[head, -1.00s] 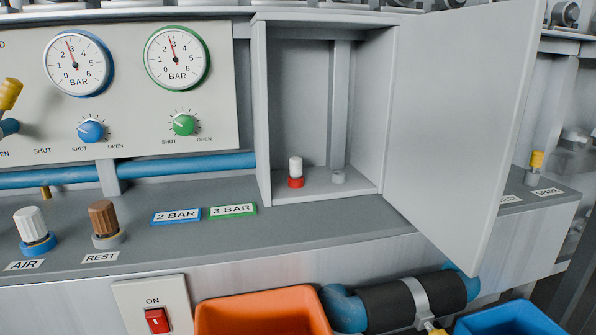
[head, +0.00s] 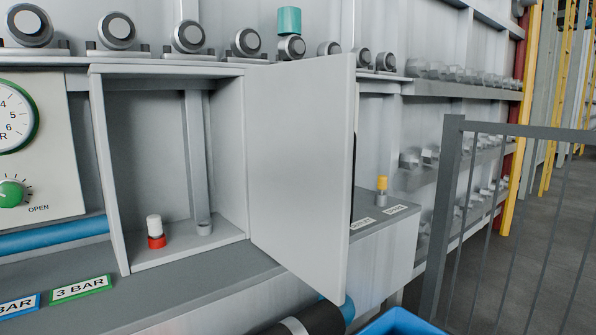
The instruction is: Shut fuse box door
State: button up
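The grey fuse box (head: 109,180) stands on the counter in the left half of the head view. Its door (head: 301,165) is hinged on the box's right side and stands wide open, swung out toward me and to the right. Inside, a fuse with a white top and red base (head: 155,232) stands upright on the floor of the box. My gripper is not in view.
A metal railing (head: 515,133) stands at the right, with open floor beyond it. A yellow-topped fuse (head: 382,184) stands on the counter behind the door. A green-edged 3 BAR label (head: 80,288) lies left of the box.

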aim_at(300, 137)
jog(key=z, duration=1.9)
jog(key=i, duration=1.75)
jog(key=u, duration=4)
jog(key=k, duration=0.35)
jog(key=u, duration=0.25)
